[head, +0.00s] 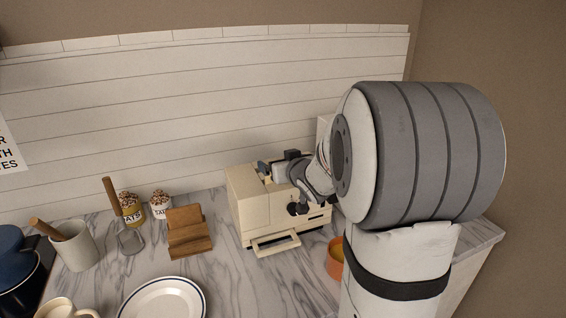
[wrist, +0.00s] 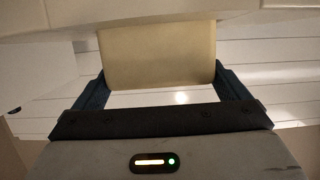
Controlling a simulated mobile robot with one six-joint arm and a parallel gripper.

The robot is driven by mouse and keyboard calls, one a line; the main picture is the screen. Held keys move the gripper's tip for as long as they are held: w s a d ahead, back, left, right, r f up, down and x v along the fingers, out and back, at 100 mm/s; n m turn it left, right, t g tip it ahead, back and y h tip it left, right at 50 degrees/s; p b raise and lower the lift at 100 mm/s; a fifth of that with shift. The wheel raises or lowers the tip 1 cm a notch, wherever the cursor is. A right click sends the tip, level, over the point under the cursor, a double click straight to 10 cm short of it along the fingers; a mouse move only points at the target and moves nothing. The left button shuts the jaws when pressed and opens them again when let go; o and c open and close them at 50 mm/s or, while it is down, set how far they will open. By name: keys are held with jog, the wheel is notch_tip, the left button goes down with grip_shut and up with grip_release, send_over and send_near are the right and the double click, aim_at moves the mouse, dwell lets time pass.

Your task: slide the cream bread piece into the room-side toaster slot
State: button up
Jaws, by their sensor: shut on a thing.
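The cream toaster (head: 248,205) stands on the marble counter, with a lever and a tray at its front. My gripper (head: 267,170) is over the toaster's top, mostly hidden by my arm in the head view. In the wrist view my gripper (wrist: 158,70) is shut on the cream bread piece (wrist: 157,52), with one dark blue finger at each side edge. The bread's far edge meets a pale cream surface (wrist: 160,18), which looks like the toaster. I cannot tell whether the bread is inside a slot, or which slot it faces.
A wooden stand (head: 188,240), two small jars (head: 132,212) and a utensil crock (head: 75,247) are left of the toaster. A white plate (head: 165,300) lies in front. An orange bowl (head: 336,262) sits to the right, partly behind my arm. A plank wall (head: 200,110) rises behind.

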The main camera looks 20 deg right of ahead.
jog(key=shift+f+b, duration=0.45)
jog(key=shift+f, duration=0.15)
jog(key=o, duration=0.6)
jog(key=shift+r, duration=0.1)
jog(key=shift+s, duration=0.1)
jog(key=v, duration=0.7)
jog(key=shift+s, duration=0.3)
jog(key=shift+r, duration=0.15)
